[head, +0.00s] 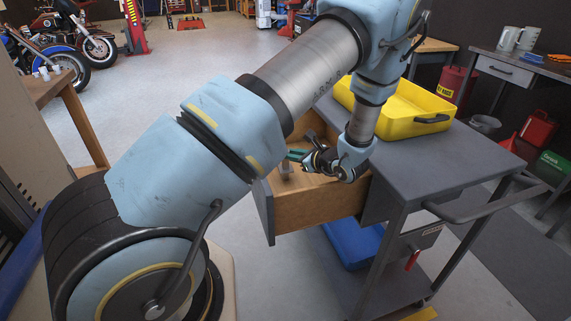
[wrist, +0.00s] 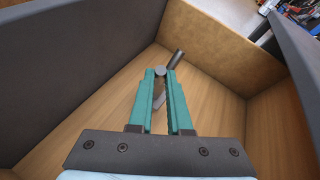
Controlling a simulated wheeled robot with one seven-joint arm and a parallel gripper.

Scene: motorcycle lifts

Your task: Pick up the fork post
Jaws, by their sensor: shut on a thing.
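The fork post (wrist: 160,71) is a small grey metal piece with a round end, between the tips of my gripper's green fingers (wrist: 161,76) in the wrist view. A darker cylinder (wrist: 176,59) shows just past the fingertips; I cannot tell whether it is part of the post. In the head view the post (head: 285,170) shows as a small grey shape at my gripper (head: 291,156), within the open wooden drawer (head: 320,211). My gripper is shut on the post and reaches in from the right. The post's lower part is partly hidden by the fingers.
The drawer's walls stand close around my gripper. The grey cart top (head: 440,150) carries a yellow tray (head: 400,105). A blue bin (head: 354,243) sits below the drawer.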

